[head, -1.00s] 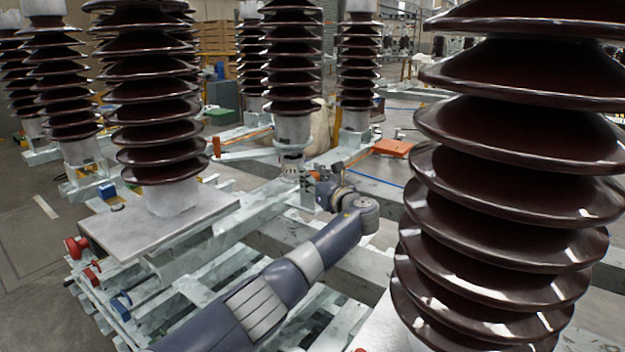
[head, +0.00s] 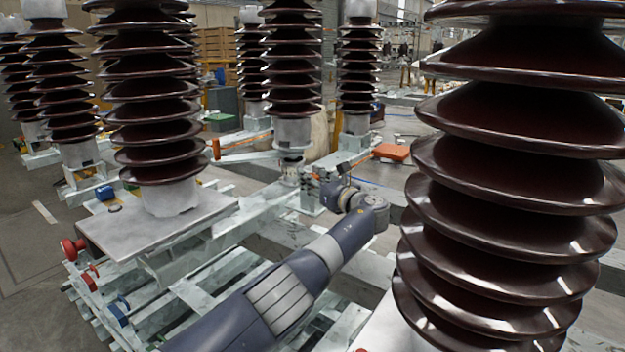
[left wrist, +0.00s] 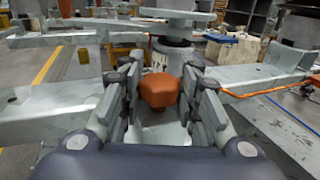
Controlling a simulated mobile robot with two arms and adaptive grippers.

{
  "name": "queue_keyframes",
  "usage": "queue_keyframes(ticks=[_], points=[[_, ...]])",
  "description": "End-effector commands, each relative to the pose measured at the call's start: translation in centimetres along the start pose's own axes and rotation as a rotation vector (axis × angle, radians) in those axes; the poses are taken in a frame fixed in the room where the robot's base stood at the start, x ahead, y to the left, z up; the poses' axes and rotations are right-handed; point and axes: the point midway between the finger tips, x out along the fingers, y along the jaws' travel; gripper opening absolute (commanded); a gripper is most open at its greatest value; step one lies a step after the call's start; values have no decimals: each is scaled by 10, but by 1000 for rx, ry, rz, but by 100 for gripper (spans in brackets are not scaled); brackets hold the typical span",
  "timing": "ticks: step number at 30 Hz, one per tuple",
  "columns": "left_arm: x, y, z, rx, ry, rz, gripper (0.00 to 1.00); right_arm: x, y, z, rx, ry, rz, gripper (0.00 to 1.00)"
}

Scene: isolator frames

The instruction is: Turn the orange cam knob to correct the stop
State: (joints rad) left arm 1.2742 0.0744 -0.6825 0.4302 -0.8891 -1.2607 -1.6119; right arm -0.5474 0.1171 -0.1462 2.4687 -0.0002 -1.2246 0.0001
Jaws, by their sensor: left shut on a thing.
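The orange cam knob (left wrist: 159,90) is a faceted block in the middle of the left wrist view, standing on a pale metal frame. My left gripper (left wrist: 162,73) has its grey fingers on both sides of the knob and is shut on it. In the head view my left arm reaches in from the bottom, and the left gripper (head: 328,182) is at the pale frame below the middle insulator. The knob is too small and covered to make out clearly there. The stop cannot be told apart in these frames. My right gripper is not in view.
A large brown ribbed insulator (head: 510,190) stands close on the right, and another (head: 153,100) stands on a pale plate at left. Pale steel beams (head: 265,205) surround my arm. An orange box (head: 391,152) lies behind. An orange cable (left wrist: 270,91) runs along the right beam.

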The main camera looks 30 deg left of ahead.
Motion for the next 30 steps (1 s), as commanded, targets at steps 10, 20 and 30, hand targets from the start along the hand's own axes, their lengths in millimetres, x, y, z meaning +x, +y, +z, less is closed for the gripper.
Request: queue_keyframes(ticks=[10,20,30], points=[[0,0,0,-1,1,0,52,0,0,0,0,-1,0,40],[-7,-1,0,-2,-1,-3,52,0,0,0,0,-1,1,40],[-55,-1,-1,-2,1,-5,52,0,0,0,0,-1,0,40]])
